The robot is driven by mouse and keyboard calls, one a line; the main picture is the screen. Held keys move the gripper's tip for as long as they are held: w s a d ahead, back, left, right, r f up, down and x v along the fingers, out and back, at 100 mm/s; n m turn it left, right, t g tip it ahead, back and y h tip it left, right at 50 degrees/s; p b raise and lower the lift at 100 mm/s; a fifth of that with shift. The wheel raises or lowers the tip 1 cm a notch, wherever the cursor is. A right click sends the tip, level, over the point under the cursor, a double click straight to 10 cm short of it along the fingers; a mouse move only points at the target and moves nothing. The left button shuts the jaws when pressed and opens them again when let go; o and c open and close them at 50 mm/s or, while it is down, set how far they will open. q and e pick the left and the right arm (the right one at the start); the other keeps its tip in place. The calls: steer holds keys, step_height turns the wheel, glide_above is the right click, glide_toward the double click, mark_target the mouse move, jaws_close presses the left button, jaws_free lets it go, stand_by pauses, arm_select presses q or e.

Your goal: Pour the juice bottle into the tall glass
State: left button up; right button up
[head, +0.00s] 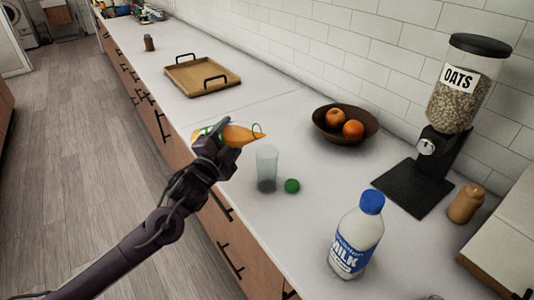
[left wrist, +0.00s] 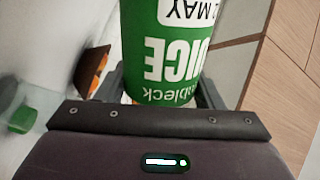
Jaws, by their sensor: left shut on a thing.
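My left gripper (head: 218,136) is shut on the juice bottle (head: 240,135), which has a green label and orange contents. The bottle lies tipped nearly level, its narrow end pointing right. That end appears just above the rim of the tall clear glass (head: 266,168), which stands upright on the counter. I see no clear juice stream, and the glass looks empty of orange. In the left wrist view the bottle's green label (left wrist: 170,60) fills the space between the fingers. A green cap (head: 292,186) lies on the counter right of the glass. My right gripper is out of view.
A milk bottle (head: 357,235) stands at the front right. A brown bowl (head: 322,126) of fruit sits behind the glass. An oats dispenser (head: 430,140) and a small tan shaker (head: 466,204) stand at right. A wooden tray (head: 200,78) lies farther back. The counter around the glass is mostly clear.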

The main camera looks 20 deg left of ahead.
arm_select(q)
steer(key=shift+a+m+b, duration=0.15)
steer(key=shift+m+b, duration=0.2)
steer(key=shift+m, duration=0.25)
steer(key=shift+r+m, duration=0.6)
steer(key=shift+m, duration=0.2)
stand_by(6.6)
